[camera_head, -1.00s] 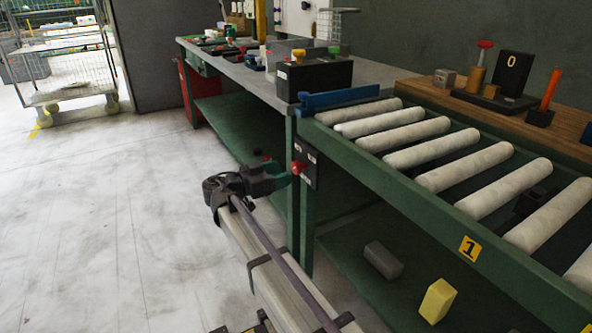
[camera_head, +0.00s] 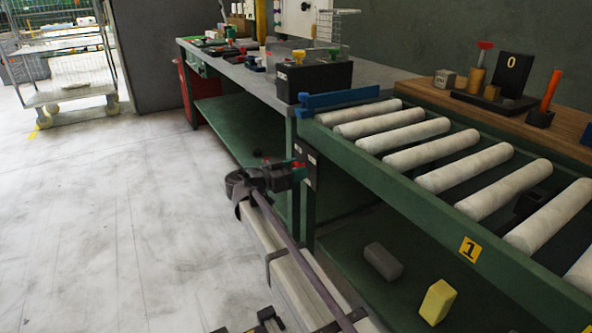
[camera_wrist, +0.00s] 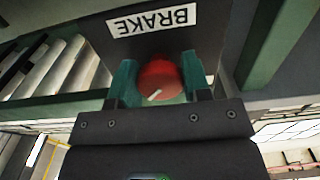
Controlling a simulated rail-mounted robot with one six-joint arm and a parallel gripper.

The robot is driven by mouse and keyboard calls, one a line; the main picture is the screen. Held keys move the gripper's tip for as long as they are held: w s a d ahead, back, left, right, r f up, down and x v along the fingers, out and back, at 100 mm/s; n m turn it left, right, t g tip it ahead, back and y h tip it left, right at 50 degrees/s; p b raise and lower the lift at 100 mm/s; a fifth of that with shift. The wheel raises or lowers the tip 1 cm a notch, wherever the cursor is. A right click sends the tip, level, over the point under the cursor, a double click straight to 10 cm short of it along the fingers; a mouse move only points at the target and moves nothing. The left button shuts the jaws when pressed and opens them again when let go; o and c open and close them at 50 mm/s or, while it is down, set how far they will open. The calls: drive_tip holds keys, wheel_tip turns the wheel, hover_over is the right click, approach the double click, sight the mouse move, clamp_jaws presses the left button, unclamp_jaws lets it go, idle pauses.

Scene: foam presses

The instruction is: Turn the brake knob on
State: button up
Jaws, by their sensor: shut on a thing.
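The red brake knob (camera_wrist: 158,80) sits on a dark panel under a white label reading BRAKE (camera_wrist: 152,19), which shows upside down in the wrist view. A pale pointer line on the knob's face runs slantwise. My gripper (camera_wrist: 160,84) has its green fingers on both sides of the knob and is shut on it. In the head view my gripper (camera_head: 298,170) is at the panel (camera_head: 310,165) on the table's front leg. There the knob is mostly hidden by the fingers.
The roller conveyor (camera_head: 430,150) runs right of the panel, with a yellow block (camera_head: 437,301) and a grey block (camera_head: 383,261) on the shelf below. A black box (camera_head: 314,78) stands on the bench.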

drive_tip(key=shift+c, duration=0.7)
drive_tip(key=n, duration=0.9)
drive_tip(key=shift+s, duration=0.1)
drive_tip(key=n, duration=0.4)
drive_tip(key=shift+n, duration=0.3)
drive_tip(key=shift+r+n, duration=0.1)
drive_tip(key=shift+n, duration=2.1)
